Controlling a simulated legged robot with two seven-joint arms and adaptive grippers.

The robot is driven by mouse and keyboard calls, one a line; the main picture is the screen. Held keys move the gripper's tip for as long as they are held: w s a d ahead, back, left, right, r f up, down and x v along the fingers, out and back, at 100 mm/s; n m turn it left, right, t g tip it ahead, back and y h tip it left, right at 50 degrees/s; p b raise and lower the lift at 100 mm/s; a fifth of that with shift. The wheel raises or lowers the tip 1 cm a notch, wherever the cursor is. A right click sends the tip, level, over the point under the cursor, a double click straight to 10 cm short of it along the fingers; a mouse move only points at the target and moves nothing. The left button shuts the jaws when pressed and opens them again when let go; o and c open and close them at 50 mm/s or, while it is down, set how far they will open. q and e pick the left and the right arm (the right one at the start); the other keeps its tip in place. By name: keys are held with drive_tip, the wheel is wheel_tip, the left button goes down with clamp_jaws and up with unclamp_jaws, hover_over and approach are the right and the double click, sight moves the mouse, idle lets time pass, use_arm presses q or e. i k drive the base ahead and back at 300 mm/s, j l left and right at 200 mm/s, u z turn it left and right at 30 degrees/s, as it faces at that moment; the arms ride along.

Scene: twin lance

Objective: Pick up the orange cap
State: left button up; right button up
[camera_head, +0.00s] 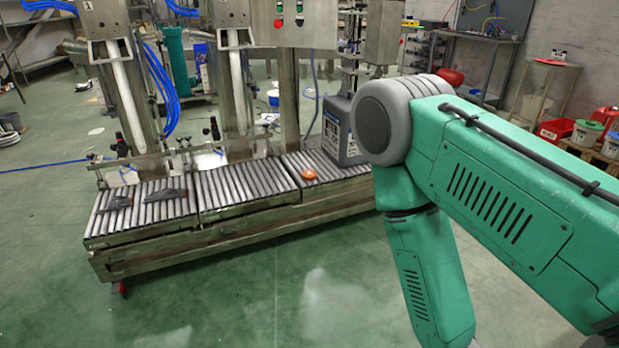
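The orange cap (309,174) lies on the metal roller conveyor (240,188), towards its right part. A grey jerrycan (341,132) with a label stands on the rollers just right of the cap, partly behind my green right arm. My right arm fills the right side of the view and bends downward, and its gripper is outside the bottom edge. My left arm and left gripper are not in view. Nothing touches the cap except the rollers under it.
Two dark flat pieces (145,197) lie on the conveyor's left rollers. Metal filling columns (238,80) and a control box (293,22) rise behind the conveyor. The green floor in front is clear.

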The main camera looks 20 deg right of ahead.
sight(308, 175)
drive_tip(key=z, duration=1.05)
drive_tip(key=i+j+z, duration=0.25)
drive_tip(key=i+j, duration=0.2)
drive_tip(key=i, duration=0.3)
drive_tip(key=i+j+z, duration=0.2)
drive_tip(key=i+j, duration=0.4)
drive_tip(key=i, duration=0.15)
drive_tip(key=i+j+z, duration=0.25)
drive_tip(key=i+j, duration=0.4)
drive_tip(key=i+j+z, duration=0.25)
drive_tip(key=i+j, duration=0.35)
drive_tip(key=j, duration=0.25)
